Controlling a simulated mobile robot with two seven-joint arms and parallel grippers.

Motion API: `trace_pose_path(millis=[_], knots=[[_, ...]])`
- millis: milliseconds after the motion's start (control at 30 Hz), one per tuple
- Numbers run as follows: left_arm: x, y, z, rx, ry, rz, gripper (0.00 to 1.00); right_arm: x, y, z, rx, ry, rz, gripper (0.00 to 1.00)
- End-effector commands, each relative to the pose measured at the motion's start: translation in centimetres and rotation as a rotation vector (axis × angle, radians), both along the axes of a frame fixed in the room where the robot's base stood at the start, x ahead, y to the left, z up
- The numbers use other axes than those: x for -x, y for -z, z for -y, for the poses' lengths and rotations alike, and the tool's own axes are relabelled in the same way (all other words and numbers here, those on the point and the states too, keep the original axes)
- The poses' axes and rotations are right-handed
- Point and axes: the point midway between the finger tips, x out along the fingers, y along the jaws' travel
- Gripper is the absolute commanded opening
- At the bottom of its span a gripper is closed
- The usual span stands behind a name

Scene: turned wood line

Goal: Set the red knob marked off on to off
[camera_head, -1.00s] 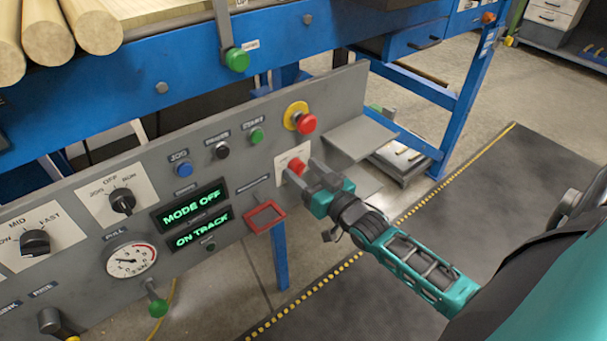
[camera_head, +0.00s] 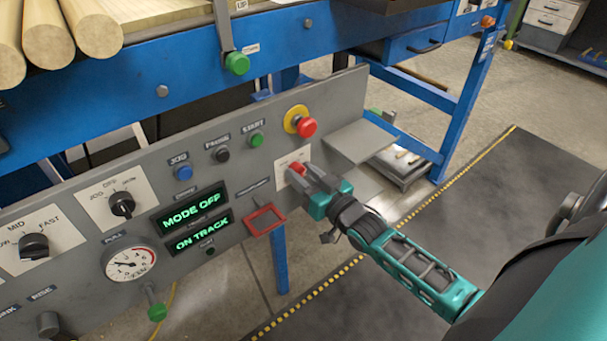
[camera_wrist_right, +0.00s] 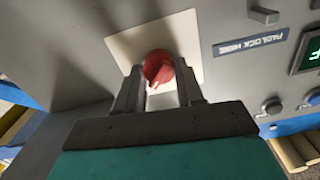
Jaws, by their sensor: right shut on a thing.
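The red knob (camera_head: 297,169) sits on a pale square plate (camera_head: 283,163) at the right part of the grey control panel. In the right wrist view the red knob (camera_wrist_right: 158,68) shows between the fingers, with a light pointer mark on its lower part. My right gripper (camera_head: 306,174) is at the knob, its fingers on either side, shut on it. It also shows in the right wrist view (camera_wrist_right: 158,88). The plate's lettering is too small or hidden to read. My left gripper is not in view.
A red emergency button (camera_head: 307,127) on a yellow ring sits just above the knob. A grey shelf (camera_head: 360,141) juts out at the panel's right end. A red square frame (camera_head: 265,219) is below left. The display (camera_head: 194,208) reads MODE OFF.

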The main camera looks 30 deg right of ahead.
Motion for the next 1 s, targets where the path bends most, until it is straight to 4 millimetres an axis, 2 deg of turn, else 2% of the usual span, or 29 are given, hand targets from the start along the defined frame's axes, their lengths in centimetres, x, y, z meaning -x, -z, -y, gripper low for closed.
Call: trace_pose_path(millis=[267,467,1000], knots=[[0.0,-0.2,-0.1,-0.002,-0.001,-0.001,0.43,0.0,-0.1,0.0,0.035,0.000,0.003,0.07],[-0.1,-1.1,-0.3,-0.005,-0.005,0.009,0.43,0.0,-0.2,-0.1,0.137,0.000,0.010,0.07],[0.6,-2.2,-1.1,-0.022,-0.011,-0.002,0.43,0.0,-0.1,-0.3,0.629,0.000,0.048,0.07]])
